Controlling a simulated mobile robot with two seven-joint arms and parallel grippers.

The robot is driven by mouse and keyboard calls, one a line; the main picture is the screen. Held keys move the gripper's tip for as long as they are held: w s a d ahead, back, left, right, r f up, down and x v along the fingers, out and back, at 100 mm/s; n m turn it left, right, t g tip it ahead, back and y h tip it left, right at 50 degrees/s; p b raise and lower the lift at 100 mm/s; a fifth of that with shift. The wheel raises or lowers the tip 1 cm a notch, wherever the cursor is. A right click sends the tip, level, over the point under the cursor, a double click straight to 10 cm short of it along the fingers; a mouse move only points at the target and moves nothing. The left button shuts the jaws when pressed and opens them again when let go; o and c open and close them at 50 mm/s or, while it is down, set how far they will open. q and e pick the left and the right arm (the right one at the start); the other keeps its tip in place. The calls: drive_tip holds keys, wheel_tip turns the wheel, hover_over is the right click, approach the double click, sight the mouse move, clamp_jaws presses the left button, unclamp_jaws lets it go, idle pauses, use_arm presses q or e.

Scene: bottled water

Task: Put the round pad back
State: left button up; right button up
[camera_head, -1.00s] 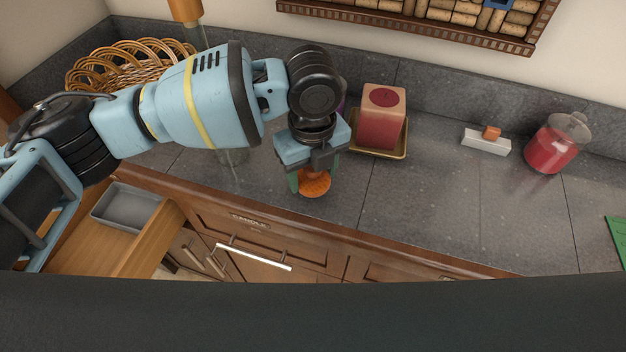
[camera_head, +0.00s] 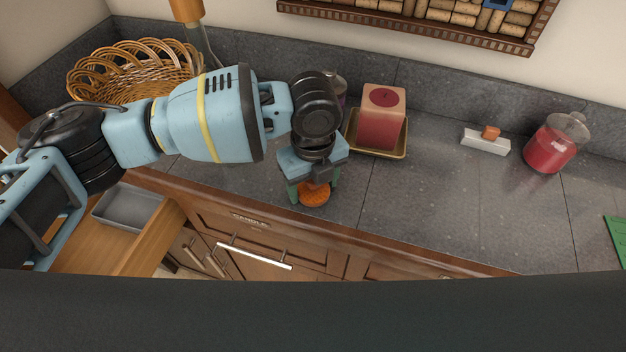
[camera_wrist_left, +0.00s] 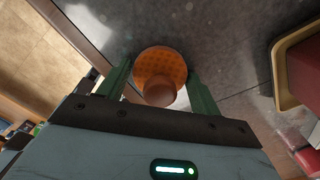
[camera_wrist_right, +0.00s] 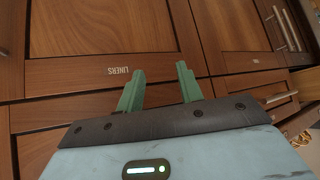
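The round pad (camera_head: 314,194) is an orange, waffle-textured disc with a reddish-brown knob. It is near the counter's front edge in the head view; whether it touches the counter is unclear. My left gripper (camera_head: 314,193) points down with its green fingers at opposite sides of the disc. In the left wrist view, the pad (camera_wrist_left: 160,65) lies between the fingertips, which appear to meet its rim. The knob (camera_wrist_left: 160,93) points towards my palm. My right gripper (camera_wrist_right: 158,80) is open and empty before a wooden front marked "LINERS" (camera_wrist_right: 118,70).
A red candle (camera_head: 382,120) stands on a gold tray (camera_head: 403,148) behind my left gripper. A wicker basket (camera_head: 105,75) stands at the left. A red jar (camera_head: 550,148) stands at the right.

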use_arm(q)
drive_tip(key=shift+o, duration=1.3)
drive_tip(key=shift+r, duration=0.15)
wheel_tip(320, 180, up, 12)
